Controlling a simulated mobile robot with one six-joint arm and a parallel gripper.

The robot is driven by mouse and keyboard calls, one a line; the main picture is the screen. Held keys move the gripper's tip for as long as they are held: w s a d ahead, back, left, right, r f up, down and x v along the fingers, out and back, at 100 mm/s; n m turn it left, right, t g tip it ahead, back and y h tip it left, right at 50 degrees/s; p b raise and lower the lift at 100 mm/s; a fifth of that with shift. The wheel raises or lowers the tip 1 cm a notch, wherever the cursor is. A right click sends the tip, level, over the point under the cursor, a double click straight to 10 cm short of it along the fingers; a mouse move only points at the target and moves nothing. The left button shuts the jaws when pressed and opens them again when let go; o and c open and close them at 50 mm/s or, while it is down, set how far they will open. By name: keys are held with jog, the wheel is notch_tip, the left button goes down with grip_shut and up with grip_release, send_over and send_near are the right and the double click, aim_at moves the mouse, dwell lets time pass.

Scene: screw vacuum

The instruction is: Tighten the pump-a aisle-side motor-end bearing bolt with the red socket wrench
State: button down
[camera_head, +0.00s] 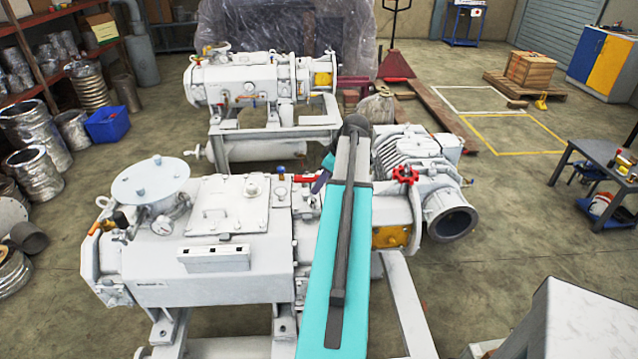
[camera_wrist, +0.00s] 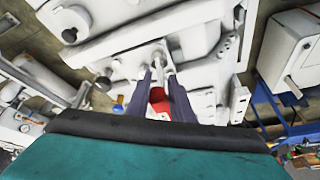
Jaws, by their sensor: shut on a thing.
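My gripper (camera_head: 321,181) is shut on the red socket wrench (camera_head: 304,179), beside the middle of the near white pump (camera_head: 140,290). In the wrist view the two dark fingers of my gripper (camera_wrist: 161,76) hold the red handle of the wrench (camera_wrist: 158,98) between them. Its bare metal shaft points away toward the white pump housing (camera_wrist: 125,38). The far end of the shaft is close to the housing. I cannot tell whether the socket sits on a bolt. My teal arm hides part of the pump in the head view, and the bolt itself cannot be made out.
A red handwheel (camera_head: 405,175) and a grey motor (camera_head: 402,150) are right of my arm. A second white pump (camera_head: 240,85) stands behind. A dark table (camera_head: 590,160) is at the right. Floor is clear between the motor and the table.

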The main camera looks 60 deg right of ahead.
jog(key=shift+s+a+t+y, duration=0.15)
jog(key=shift+s+t+y, duration=0.15)
jog(key=shift+s+y, duration=0.3)
dwell(0.3)
jog(key=shift+s+d, duration=0.45)
jog(key=shift+d, duration=0.3)
dwell(0.7)
jog(key=shift+f+b, duration=0.4)
jog(key=shift+f, duration=0.4)
dwell(0.9)
